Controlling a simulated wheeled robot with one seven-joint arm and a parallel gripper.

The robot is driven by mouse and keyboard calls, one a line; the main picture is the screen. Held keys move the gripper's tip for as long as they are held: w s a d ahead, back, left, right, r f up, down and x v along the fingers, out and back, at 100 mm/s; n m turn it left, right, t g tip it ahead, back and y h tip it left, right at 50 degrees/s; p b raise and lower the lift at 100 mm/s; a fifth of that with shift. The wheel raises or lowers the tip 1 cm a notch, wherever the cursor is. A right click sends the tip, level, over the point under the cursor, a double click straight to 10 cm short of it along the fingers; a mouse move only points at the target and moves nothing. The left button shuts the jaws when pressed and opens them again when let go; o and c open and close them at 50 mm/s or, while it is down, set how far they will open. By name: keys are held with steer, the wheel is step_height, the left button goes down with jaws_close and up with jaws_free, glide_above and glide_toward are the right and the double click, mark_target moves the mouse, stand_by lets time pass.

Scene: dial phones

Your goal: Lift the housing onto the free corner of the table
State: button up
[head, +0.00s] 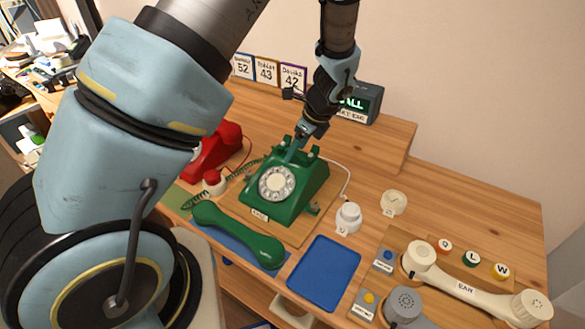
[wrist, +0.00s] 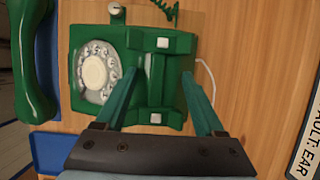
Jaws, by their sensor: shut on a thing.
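The housing is the green dial-phone body (head: 290,193) with a white dial, upright over a tan board (head: 311,233) near the middle of the table. I cannot tell whether it touches the board. My gripper (head: 295,150) comes down on its top from behind. In the wrist view, my gripper's teal fingers (wrist: 160,75) stand on either side of the cradle part of the housing (wrist: 158,62), shut on it. The wooden table (head: 455,205) has a bare stretch towards its back right corner.
The green handset (head: 238,236) lies on a blue mat in front of the housing. A blue tray (head: 324,272), a white knob-like part (head: 348,217) and a cream handset (head: 470,285) lie to the right. A red phone (head: 212,150) stands left, and a raised shelf (head: 375,145) behind.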

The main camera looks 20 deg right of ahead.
steer(key=shift+a, duration=0.1)
jaws_close()
